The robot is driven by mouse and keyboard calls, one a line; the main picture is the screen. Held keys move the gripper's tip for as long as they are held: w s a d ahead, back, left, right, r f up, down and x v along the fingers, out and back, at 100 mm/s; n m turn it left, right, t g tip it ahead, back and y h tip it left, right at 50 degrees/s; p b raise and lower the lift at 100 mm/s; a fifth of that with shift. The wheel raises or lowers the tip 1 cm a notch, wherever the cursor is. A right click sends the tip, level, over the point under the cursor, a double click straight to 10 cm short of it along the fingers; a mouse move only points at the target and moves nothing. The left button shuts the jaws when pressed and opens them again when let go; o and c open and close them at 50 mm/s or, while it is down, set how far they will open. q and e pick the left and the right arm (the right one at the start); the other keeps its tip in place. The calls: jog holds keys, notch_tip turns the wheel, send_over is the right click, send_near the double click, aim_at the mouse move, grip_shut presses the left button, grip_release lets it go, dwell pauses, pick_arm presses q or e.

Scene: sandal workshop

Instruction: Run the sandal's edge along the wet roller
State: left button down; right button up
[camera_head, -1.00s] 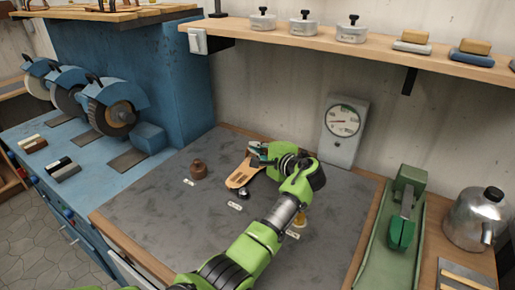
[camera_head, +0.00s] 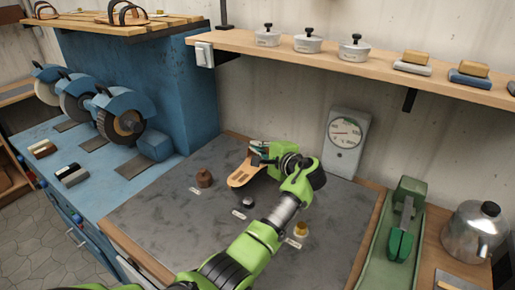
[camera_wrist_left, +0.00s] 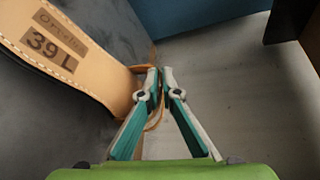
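The tan sandal (camera_head: 243,175) is at my left gripper (camera_head: 262,156), over the back of the grey mat. Its sole, marked "39 L", fills the left of the left wrist view (camera_wrist_left: 70,55). The left fingers (camera_wrist_left: 160,78) are nearly together on a thin tan part at the sandal's end; the exact contact is partly hidden. I cannot single out a wet roller. Three hooded wheels stand on the blue bench at left, the nearest wheel (camera_head: 128,122) well apart from the sandal. My right gripper is not in view.
On the grey mat (camera_head: 160,225) stand a brown bottle (camera_head: 204,178), a small metal-topped item (camera_head: 248,202) and an amber bottle (camera_head: 301,230). A dial gauge (camera_head: 346,133) stands behind. A green tool (camera_head: 403,225) and kettle (camera_head: 478,232) are at right. A shelf (camera_head: 380,56) overhangs.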

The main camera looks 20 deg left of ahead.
pick_arm(q)
notch_tip(320, 180, up, 5)
jog(key=p, duration=0.3)
jog(key=shift+r+p, duration=0.1)
jog(key=shift+p, duration=0.3)
jog(key=shift+s, duration=0.1)
